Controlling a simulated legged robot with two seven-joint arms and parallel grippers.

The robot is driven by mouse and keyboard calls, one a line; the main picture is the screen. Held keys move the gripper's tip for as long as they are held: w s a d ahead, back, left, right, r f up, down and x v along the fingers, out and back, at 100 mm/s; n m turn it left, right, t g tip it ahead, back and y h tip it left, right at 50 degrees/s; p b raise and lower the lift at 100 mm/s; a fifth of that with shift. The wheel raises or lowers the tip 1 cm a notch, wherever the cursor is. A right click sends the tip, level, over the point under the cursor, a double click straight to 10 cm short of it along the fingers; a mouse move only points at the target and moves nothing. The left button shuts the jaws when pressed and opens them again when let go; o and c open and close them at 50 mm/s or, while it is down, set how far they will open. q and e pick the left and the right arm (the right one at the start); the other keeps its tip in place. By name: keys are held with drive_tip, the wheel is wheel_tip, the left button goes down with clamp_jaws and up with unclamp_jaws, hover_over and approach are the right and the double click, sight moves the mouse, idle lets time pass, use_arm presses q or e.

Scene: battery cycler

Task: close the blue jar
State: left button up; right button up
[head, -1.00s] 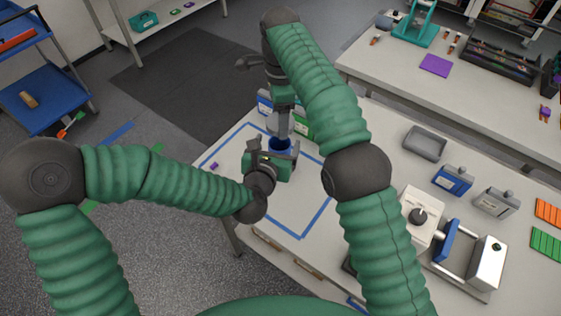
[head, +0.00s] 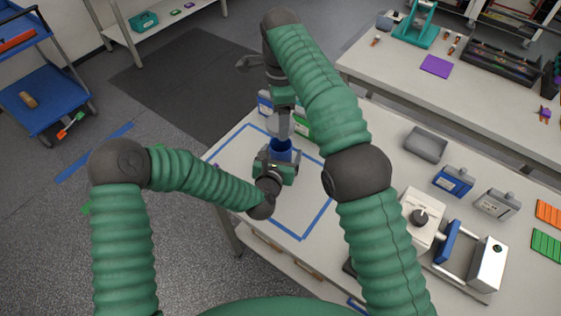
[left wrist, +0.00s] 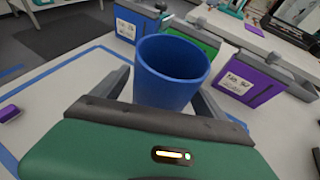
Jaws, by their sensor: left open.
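The blue jar (head: 281,146) stands upright on the table inside a blue-taped square. In the left wrist view the jar (left wrist: 172,78) shows an open mouth with no lid on it. My left gripper (head: 279,157) is open, low at the near side of the jar. Its fingers (left wrist: 165,88) reach along both sides of the jar, and contact cannot be told. My right gripper (head: 284,128) points down above the jar; its grey fingers show small and edge-on. Whether it holds anything cannot be told. A pale round shape (head: 272,125) beside its fingers may be a lid.
Blue (left wrist: 138,22), green (left wrist: 190,42) and purple (left wrist: 248,80) boxes stand behind the jar. A small purple block (left wrist: 10,113) lies left. A grey tray (head: 425,144) and a white device (head: 420,218) stand to the right. The taped area near the jar is mostly clear.

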use_arm(q)
drive_tip(key=shift+w+d+f, duration=0.15)
drive_tip(key=shift+w+f, duration=0.1)
drive_tip(key=shift+w, duration=0.4)
clamp_jaws()
